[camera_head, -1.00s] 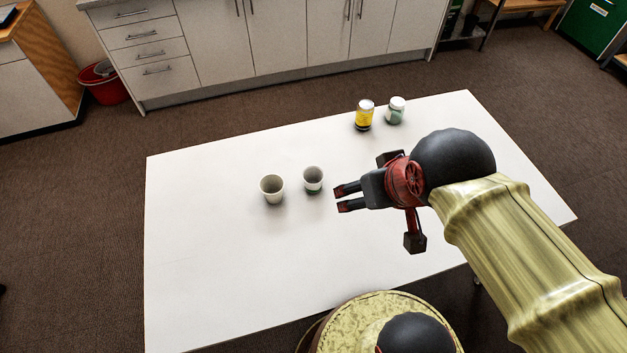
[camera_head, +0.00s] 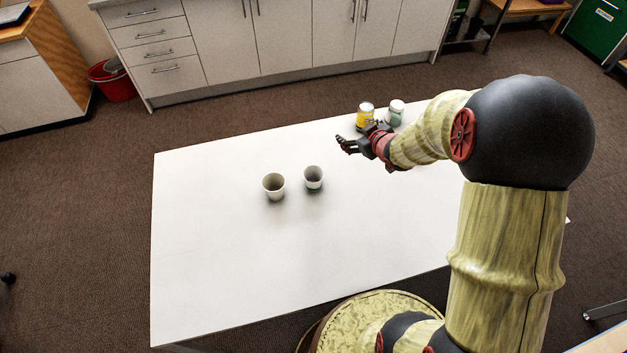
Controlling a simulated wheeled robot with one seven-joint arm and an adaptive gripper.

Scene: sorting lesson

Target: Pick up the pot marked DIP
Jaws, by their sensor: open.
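No marking reading DIP can be read on anything in view. Two small pale open pots stand upright on the white table (camera_head: 230,270): a left pot (camera_head: 274,187) and a right pot (camera_head: 313,177). A yellow can (camera_head: 365,113) with a pale lid and a white-lidded greenish jar (camera_head: 396,112) stand at the table's back. My gripper (camera_head: 341,144) is open and empty, pointing left, just in front of the yellow can in the picture and up and right of the right pot. My arm overlaps the view just below the can and jar.
The table's left and front parts are clear. White cabinets (camera_head: 290,40) stand beyond the table's back edge. A red bucket (camera_head: 112,82) is on the floor at the back left, beside a wood-edged unit.

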